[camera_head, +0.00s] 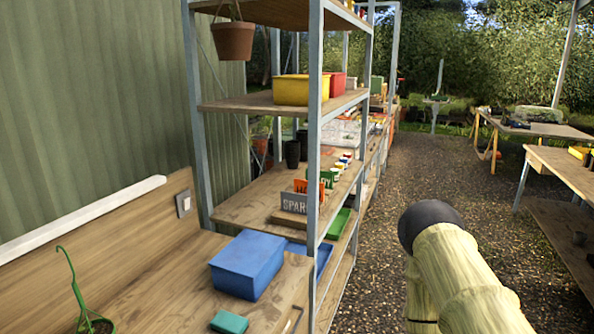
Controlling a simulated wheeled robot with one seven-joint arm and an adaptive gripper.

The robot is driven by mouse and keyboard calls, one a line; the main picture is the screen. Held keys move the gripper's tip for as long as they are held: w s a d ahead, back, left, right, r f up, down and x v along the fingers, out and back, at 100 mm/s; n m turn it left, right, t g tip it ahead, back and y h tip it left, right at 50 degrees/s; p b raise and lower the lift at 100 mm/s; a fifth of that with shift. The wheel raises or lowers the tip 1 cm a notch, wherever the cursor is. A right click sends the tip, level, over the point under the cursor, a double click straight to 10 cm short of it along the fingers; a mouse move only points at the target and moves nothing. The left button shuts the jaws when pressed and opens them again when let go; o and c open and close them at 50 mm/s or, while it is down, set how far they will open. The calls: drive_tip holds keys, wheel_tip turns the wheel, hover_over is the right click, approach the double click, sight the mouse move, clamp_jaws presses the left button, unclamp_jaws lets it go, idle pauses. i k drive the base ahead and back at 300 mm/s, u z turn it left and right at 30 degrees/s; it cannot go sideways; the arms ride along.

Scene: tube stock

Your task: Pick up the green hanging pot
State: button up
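The green hanging pot (95,322) stands on the wooden bench at the lower left. Its thin green hanger rises to a curved hook at the top, and the pot's lower part is cut off by the bottom edge of the picture. Part of my own arm shows at the lower right, over the gravel and away from the pot. My gripper cannot be made out in this view.
The wooden bench (150,285) carries a blue box (247,264) and a small teal block (229,322). A metal-framed shelf unit (315,130) stands behind it, with a terracotta pot (233,41) hanging there. Gravel floor (420,170) lies clear between it and the right-hand tables (560,165).

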sight(103, 325)
drive_tip(key=u, duration=0.9)
drive_tip(key=k, duration=0.25)
drive_tip(key=u, duration=0.55)
drive_tip(key=i, duration=0.3)
drive_tip(key=z, duration=2)
drive_tip(key=k, duration=0.5)
drive_tip(key=u, duration=0.8)
